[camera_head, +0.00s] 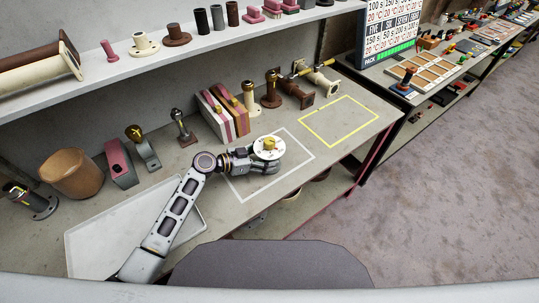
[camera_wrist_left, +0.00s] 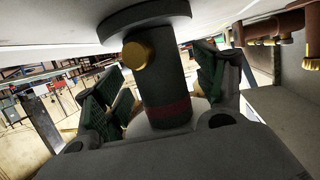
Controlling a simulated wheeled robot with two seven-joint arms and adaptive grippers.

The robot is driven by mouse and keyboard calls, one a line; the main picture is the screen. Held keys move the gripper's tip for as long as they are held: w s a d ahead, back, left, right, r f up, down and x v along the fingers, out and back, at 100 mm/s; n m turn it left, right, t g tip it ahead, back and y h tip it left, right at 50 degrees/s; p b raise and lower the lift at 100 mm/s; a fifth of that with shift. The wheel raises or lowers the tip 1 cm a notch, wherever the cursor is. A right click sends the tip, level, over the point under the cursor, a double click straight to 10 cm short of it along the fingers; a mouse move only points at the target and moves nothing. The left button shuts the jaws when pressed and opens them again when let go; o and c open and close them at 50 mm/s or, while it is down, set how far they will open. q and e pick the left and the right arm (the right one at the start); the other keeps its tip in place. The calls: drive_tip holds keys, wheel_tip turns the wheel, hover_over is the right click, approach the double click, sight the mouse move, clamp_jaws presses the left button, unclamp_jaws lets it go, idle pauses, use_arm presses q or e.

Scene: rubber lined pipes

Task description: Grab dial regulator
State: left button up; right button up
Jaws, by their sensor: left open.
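A pale round-topped piece with a yellow centre (camera_head: 268,146), which I take to be the dial regulator, is at the white outlined square on the bench. My left gripper (camera_head: 263,165) is right at it, partly hidden under its round top. In the left wrist view, a dark, shaded cylinder (camera_wrist_left: 165,88) with a wide flange, a gold knob and a reddish band stands between the open fingers of my left gripper (camera_wrist_left: 158,95). A finger is on either side of it; I cannot tell whether they touch it. My right gripper is not in view.
Pipe fittings and flanges line the back of the bench, including a cream pipe (camera_head: 250,97) and red-white blocks (camera_head: 220,114). A brown pot (camera_head: 73,174) and a pale tray (camera_head: 88,245) are at left. The yellow outlined square (camera_head: 339,120) is empty. A shelf (camera_head: 170,58) overhangs the back.

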sight(269, 140)
use_arm(q)
drive_tip(key=shift+w+d+f, duration=0.2)
drive_tip(key=shift+w+d, duration=0.1)
drive_tip(key=shift+d, duration=0.3)
clamp_jaws()
idle(0.4)
drive_tip(key=shift+r, duration=0.15)
drive_tip(key=shift+r+b, duration=0.4)
drive_tip(key=shift+r, duration=4.55)
